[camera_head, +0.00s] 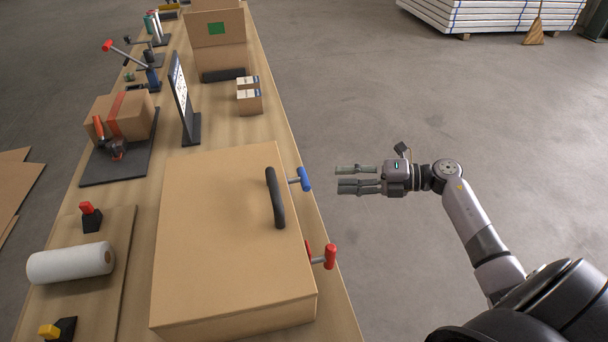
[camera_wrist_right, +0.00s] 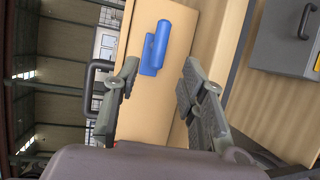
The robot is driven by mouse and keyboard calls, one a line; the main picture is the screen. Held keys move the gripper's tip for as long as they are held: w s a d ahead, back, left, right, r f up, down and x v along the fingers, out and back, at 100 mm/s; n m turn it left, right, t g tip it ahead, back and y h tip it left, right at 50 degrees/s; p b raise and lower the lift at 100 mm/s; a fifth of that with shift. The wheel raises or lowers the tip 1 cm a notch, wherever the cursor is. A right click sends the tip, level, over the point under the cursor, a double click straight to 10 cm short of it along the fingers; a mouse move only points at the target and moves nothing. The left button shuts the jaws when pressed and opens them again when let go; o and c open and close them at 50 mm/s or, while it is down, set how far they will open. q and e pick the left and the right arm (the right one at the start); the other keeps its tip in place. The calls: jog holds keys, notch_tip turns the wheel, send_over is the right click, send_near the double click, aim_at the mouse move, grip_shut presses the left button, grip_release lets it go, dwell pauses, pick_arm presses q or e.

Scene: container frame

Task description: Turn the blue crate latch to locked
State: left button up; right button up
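The crate (camera_head: 215,235) is a large tan box with a black handle (camera_head: 276,198) on its right part. The blue latch (camera_head: 304,180) sticks out from the crate's right side, near the handle's far end. A red latch (camera_head: 329,256) sticks out nearer to me. My right gripper (camera_head: 356,178) is to the right of the blue latch, apart from it, with fingers pointing left towards it. In the right wrist view the blue latch (camera_wrist_right: 155,48) shows ahead between the spread, empty fingers (camera_wrist_right: 158,85). My left gripper is not in view.
The crate sits on a long wooden bench (camera_head: 236,128). A black-framed sign (camera_head: 183,98), a taped box (camera_head: 122,116) and small boxes (camera_head: 249,97) stand behind it. A white roll (camera_head: 70,263) lies left. The floor right of the bench is clear around my arm.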

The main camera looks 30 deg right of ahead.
aim_at(304, 180)
jog(key=p+x, duration=0.2)
jog(key=x, duration=0.8)
jog(key=shift+d, duration=0.1)
jog(key=shift+w+a+f, duration=0.15)
jog(key=shift+w+a, duration=0.15)
jog(key=shift+a, duration=0.1)
jog(key=shift+c, duration=0.5)
grip_shut()
